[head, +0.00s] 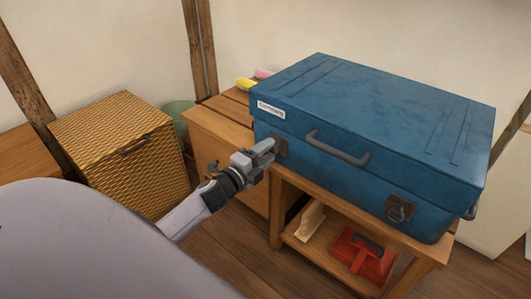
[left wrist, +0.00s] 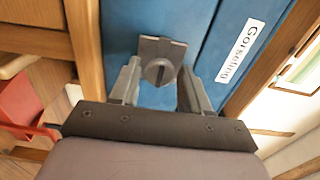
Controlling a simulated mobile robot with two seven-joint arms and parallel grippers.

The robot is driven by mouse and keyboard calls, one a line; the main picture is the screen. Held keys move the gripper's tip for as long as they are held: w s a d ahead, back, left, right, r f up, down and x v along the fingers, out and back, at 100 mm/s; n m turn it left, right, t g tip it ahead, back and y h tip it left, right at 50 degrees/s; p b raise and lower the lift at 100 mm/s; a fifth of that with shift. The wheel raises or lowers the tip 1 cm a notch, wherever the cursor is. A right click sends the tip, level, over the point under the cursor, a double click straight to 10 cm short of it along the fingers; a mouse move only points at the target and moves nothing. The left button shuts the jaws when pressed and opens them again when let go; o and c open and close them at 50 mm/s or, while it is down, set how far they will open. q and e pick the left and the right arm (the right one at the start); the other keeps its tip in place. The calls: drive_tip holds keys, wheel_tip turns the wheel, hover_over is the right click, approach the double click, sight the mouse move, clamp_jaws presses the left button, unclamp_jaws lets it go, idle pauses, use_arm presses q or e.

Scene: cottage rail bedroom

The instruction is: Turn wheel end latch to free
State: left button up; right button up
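A blue suitcase (head: 375,120) lies flat on a wooden stand, with a grey handle (head: 338,148) on its front. Its left latch (head: 281,149) is partly covered by my left gripper (head: 268,149) in the head view. In the left wrist view this latch (left wrist: 159,72) shows a dark plate and a round slotted knob. The fingers of my left gripper (left wrist: 157,88) are apart, one on each side of the knob. I cannot tell whether they touch it. The right latch (head: 400,209) is uncovered. My right gripper is not in view.
The suitcase's white label (head: 271,109) reads "Gorseling" in the wrist view. A red item (head: 361,256) and a pale wooden piece (head: 309,221) sit on the stand's lower shelf (head: 325,250). A wicker box (head: 125,150) stands to the left. Floor shows between it and the stand.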

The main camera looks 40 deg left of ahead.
use_arm(q)
drive_tip(key=shift+o, duration=0.3)
drive_tip(key=shift+s, duration=0.2)
drive_tip(key=s+p, duration=0.1)
drive_tip(key=s, duration=0.5)
drive_tip(key=shift+s+a, duration=0.3)
drive_tip(key=shift+s, duration=0.05)
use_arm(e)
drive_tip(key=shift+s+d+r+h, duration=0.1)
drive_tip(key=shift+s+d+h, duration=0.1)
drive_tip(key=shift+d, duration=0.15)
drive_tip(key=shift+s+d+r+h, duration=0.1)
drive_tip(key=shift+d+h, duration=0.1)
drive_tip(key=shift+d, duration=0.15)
